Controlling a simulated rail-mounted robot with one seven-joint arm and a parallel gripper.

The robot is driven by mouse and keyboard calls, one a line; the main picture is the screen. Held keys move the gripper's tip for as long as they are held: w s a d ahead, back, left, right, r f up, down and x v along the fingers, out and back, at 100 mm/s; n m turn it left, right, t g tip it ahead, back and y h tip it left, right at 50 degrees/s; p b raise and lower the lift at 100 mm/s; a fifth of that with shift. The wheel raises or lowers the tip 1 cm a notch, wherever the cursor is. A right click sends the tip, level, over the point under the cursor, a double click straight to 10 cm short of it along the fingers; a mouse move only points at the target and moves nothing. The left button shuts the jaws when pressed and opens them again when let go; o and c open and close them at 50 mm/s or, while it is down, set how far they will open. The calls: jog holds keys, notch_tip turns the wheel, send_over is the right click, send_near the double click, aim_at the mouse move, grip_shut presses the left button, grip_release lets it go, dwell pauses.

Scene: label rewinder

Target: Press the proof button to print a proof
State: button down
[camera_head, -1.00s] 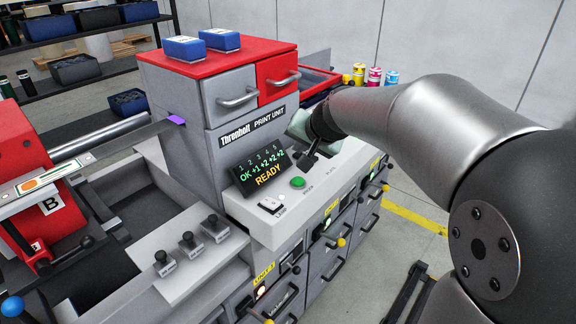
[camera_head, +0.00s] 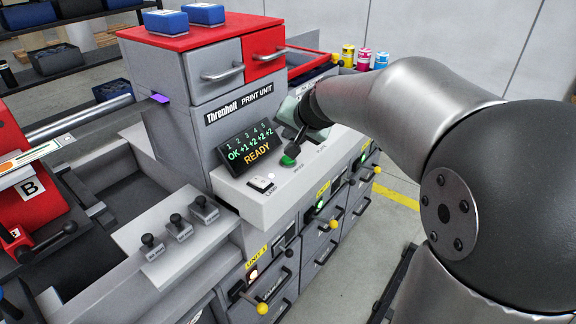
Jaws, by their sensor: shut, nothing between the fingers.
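The green proof button (camera_head: 287,162) sits on the light top panel of the print unit, right of the display. My gripper (camera_head: 291,153) is shut and empty, pointing down with its dark fingertips right at the button and covering part of it. I cannot tell whether the tips touch the button or hover just above it. The display (camera_head: 250,148) reads "OK +1 +2 +2 +2" and "READY".
A white lamp switch (camera_head: 261,184) lies left of the button on the panel (camera_head: 238,187). Several black-knobbed levers (camera_head: 178,227) stand on the grey ledge at lower left. The printer body with red top (camera_head: 200,35) rises behind.

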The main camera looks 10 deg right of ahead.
aim_at(290, 161)
jog(key=shift+f+b, duration=1.6)
jog(key=shift+f, duration=0.6)
jog(key=shift+f+b, duration=0.45)
jog(key=shift+b, duration=0.1)
jog(key=shift+f+b, duration=0.5)
jog(key=shift+b, duration=0.05)
dwell(0.7)
jog(key=shift+r, duration=0.15)
jog(key=shift+r+p, duration=0.7)
jog(key=shift+r, duration=0.1)
notch_tip(290, 161, up, 5)
jog(key=p, duration=0.4)
